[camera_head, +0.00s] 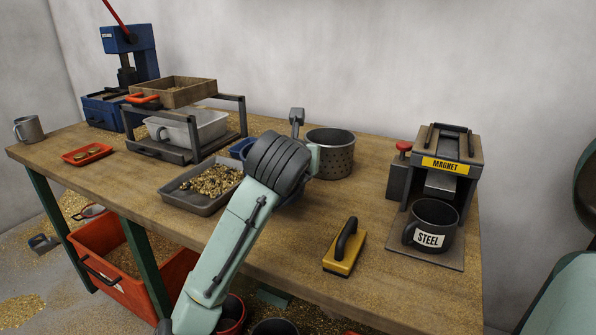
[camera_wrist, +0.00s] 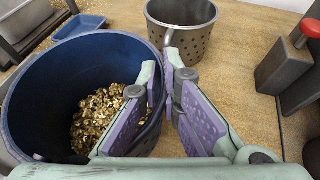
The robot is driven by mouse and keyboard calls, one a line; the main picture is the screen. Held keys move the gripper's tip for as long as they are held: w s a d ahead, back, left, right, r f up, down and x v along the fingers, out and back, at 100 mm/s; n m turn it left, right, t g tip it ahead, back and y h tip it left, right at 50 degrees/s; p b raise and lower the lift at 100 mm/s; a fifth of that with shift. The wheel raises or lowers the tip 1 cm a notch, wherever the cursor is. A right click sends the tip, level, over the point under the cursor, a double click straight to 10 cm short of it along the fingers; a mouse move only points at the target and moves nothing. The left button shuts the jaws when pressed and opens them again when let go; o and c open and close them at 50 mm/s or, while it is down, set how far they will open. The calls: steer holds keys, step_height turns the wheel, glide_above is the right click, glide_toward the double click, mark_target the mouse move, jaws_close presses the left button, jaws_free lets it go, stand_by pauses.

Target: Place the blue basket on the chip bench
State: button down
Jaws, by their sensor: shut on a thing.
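The blue basket (camera_wrist: 85,57) is a round, dark blue vessel with brass chips (camera_wrist: 100,118) inside, large at the left of the wrist view. My gripper (camera_wrist: 172,68) has its purple-padded fingers closed at the basket's right side, by its handle. The exact contact is partly hidden by the fingers. In the head view my arm hides most of this spot, and my gripper is hidden behind my wrist. The wooden chip bench (camera_head: 300,225) lies below. I cannot tell whether the basket's bottom touches it.
A perforated pot (camera_head: 330,155) stands just behind my gripper. A grey chip tray (camera_head: 183,203) and a sieve rack (camera_head: 243,115) are left. A small blue tray (camera_wrist: 80,24) lies beyond the basket. A yellow brush (camera_head: 338,268), magnet unit (camera_head: 474,150) and steel mug (camera_head: 440,212) are right.

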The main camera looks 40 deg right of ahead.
steer(key=shift+f, duration=2)
steer(key=c, duration=1.8)
jaws_free()
steer(key=b+v, duration=0.1)
steer(key=v, duration=1.1)
steer(key=shift+b, duration=0.3)
